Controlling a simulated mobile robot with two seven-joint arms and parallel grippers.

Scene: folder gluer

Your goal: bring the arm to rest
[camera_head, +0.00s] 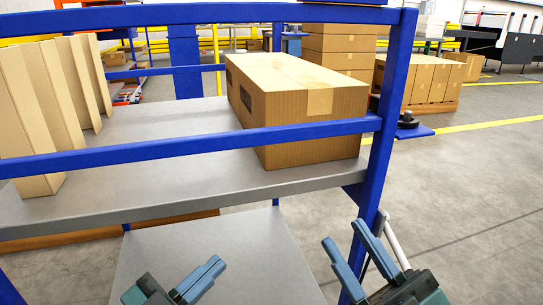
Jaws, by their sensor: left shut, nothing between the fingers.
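My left gripper (200,277) is at the bottom edge of the head view, left of centre, in front of the lower grey shelf. It is shut and empty, and part of it is cut off by the frame edge. My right gripper (344,233) is at the lower right, beside the blue post of the rack. Its two blue fingers point up and stand apart, with nothing seen between them. Most of both arms is out of view.
A blue-framed rack (393,90) with a grey shelf (150,185) stands close ahead. A large cardboard box (310,115) and several upright cardboard pieces (40,115) are on it. A lower grey surface (225,255) lies below. Open floor (470,200) is at the right.

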